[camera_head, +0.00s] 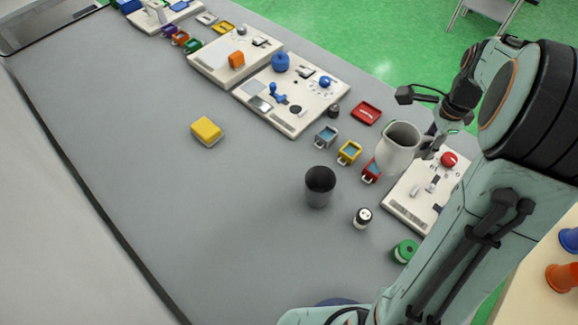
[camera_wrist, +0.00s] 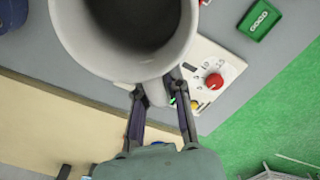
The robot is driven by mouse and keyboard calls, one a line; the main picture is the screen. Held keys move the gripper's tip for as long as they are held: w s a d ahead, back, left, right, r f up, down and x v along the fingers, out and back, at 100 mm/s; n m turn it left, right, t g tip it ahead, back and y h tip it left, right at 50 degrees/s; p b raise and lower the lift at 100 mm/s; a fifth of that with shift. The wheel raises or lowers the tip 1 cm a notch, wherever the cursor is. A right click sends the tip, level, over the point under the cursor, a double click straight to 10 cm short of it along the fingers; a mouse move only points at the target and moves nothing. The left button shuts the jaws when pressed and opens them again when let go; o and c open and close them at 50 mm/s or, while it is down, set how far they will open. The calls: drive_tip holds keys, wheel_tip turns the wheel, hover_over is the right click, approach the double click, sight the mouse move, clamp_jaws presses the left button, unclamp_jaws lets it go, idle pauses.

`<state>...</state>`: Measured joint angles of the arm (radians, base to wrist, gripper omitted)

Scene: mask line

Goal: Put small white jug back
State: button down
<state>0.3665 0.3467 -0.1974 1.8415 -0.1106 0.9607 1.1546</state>
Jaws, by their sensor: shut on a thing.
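The small white jug (camera_head: 398,149) is at the right of the head view, beside the panel with the red knob. It looks raised above the table and roughly upright. In the wrist view the jug (camera_wrist: 78,52) fills the top, with its round mouth towards the camera and a dark inside. My gripper (camera_head: 430,147) is at the jug's right side in the head view. In the wrist view my gripper (camera_wrist: 159,92) has its two fingers closed on either side of the jug's handle. The jug hides part of the panel and the table below it.
A dark grey cup (camera_head: 320,188), a white-topped jar (camera_head: 362,217) and a green round item (camera_head: 405,251) stand nearby. A red tray (camera_head: 366,113) lies behind. The left table is mostly clear around a yellow block (camera_head: 207,131).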

wheel_tip(320, 180, up, 2)
drive_tip(key=a+n, duration=1)
drive_tip(key=a, duration=1.8)
drive_tip(key=w+a+f, duration=0.1)
drive_tip(key=w+f, duration=0.3)
drive_tip(key=f, duration=0.1)
drive_tip(key=w+a+f, duration=0.1)
drive_tip(key=w+f, duration=0.3)
drive_tip(key=f, duration=0.1)
drive_tip(key=w+a+f, duration=0.1)
drive_tip(key=w+f, duration=0.3)
drive_tip(key=w, duration=0.1)
drive_tip(key=shift+w+a+f, duration=0.1)
drive_tip(key=shift+a+f, duration=0.15)
drive_tip(key=shift+f, duration=0.15)
drive_tip(key=shift+w+f, duration=0.15)
drive_tip(key=shift+f, duration=1.5)
drive_tip(key=shift+f, duration=0.1)
